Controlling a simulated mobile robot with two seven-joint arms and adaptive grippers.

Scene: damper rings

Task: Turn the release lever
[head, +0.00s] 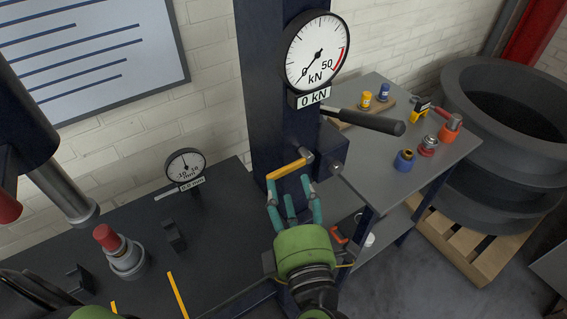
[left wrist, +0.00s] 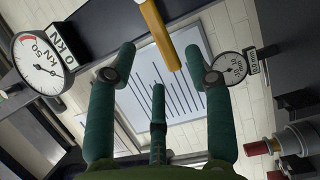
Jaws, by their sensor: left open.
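The release lever (head: 287,170) is a yellow-orange bar on a dark block on the press column, slanting down to the left. It also shows in the left wrist view (left wrist: 158,35), its end between the outer fingertips. My left gripper (head: 289,190) is open just below the lever, its teal fingers spread; in its wrist view the gripper (left wrist: 160,58) holds nothing. I cannot tell whether a finger touches the lever. The force gauge (head: 317,51) above has its display (head: 314,97) at 0 kN. My right gripper is not in view.
A dark handle (head: 368,121) sticks out right of the column. A small dial gauge (head: 185,166) and a red-capped cylinder (head: 121,251) stand on the dark bench at left. A grey side table (head: 388,175) carries several small parts. Dark rings (head: 470,180) stack on a pallet.

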